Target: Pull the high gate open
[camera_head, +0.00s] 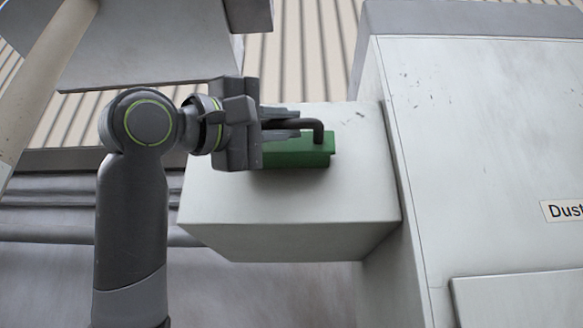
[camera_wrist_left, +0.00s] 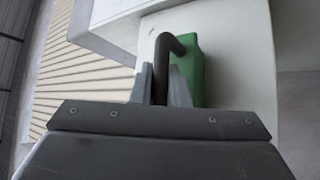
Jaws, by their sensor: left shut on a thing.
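The high gate shows as a green block (camera_head: 298,152) with a dark bent handle (camera_head: 318,130), set on the face of a white box. My left gripper (camera_head: 284,124) reaches in from the left, and its fingers are shut on the dark handle. In the left wrist view the handle (camera_wrist_left: 161,70) stands between the two grey fingers, with the green block (camera_wrist_left: 196,72) just behind and to the right. The part of the handle between the fingers is partly hidden in the head view. My right gripper is not in view.
The white box (camera_head: 290,225) juts from a large white cabinet (camera_head: 480,150) at the right, which bears a label starting "Dust" (camera_head: 565,210). A grey-white housing (camera_head: 150,45) hangs at the upper left. Ribbed cream wall panels (camera_head: 310,50) stand behind.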

